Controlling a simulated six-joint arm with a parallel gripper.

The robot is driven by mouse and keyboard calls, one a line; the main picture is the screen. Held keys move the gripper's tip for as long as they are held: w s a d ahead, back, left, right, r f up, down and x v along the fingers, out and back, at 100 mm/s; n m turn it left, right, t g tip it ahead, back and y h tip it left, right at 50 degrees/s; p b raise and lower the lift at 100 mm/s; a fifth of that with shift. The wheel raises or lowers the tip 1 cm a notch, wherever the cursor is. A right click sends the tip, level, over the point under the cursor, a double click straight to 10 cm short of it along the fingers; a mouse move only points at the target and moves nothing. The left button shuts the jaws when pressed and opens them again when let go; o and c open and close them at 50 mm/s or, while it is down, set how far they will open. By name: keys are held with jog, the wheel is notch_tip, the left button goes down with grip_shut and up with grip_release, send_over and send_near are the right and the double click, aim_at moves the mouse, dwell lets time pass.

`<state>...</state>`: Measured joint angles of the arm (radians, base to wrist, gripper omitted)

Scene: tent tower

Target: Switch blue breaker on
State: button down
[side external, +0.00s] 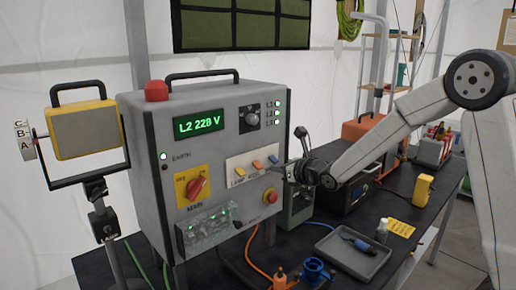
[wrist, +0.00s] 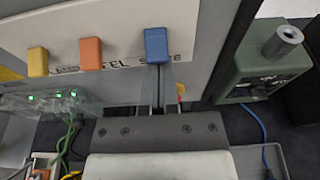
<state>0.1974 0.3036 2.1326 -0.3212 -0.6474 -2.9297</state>
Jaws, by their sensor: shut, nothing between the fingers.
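The blue breaker (side external: 272,159) is the rightmost of three rocker levers on the white strip of a grey control cabinet (side external: 222,110). In the wrist view, the blue breaker (wrist: 156,45) is at top centre, in line with an orange lever (wrist: 90,54) and a yellow lever (wrist: 37,62). My gripper (side external: 288,168) is shut and empty at the cabinet's front, close to the blue breaker. In the wrist view, the narrow closed fingertips (wrist: 158,74) sit just below the blue lever. I cannot tell whether they touch it.
A clear-covered block with green lights (side external: 208,229) is below. A grey-green device (wrist: 264,65) stands right of the cabinet. A grey tray (side external: 352,253) is on the bench.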

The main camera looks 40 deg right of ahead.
aim_at(271, 156)
jog(key=shift+s+r+g, duration=0.1)
jog(key=shift+r+g, duration=0.05)
jog(key=shift+g, duration=0.6)
jog(key=shift+s+r+g, duration=0.1)
jog(key=shift+g, duration=0.65)
dwell(1.4)
jog(key=shift+r, duration=0.45)
dwell(1.6)
jog(key=shift+s+r, duration=0.1)
jog(key=shift+r, duration=0.15)
jog(key=shift+r, duration=0.2)
jog(key=shift+r, duration=0.65)
jog(key=shift+r, duration=0.45)
jog(key=s+r, duration=0.4)
jog(key=r, duration=0.3)
jog(key=shift+s+r, duration=0.25)
dwell(1.5)
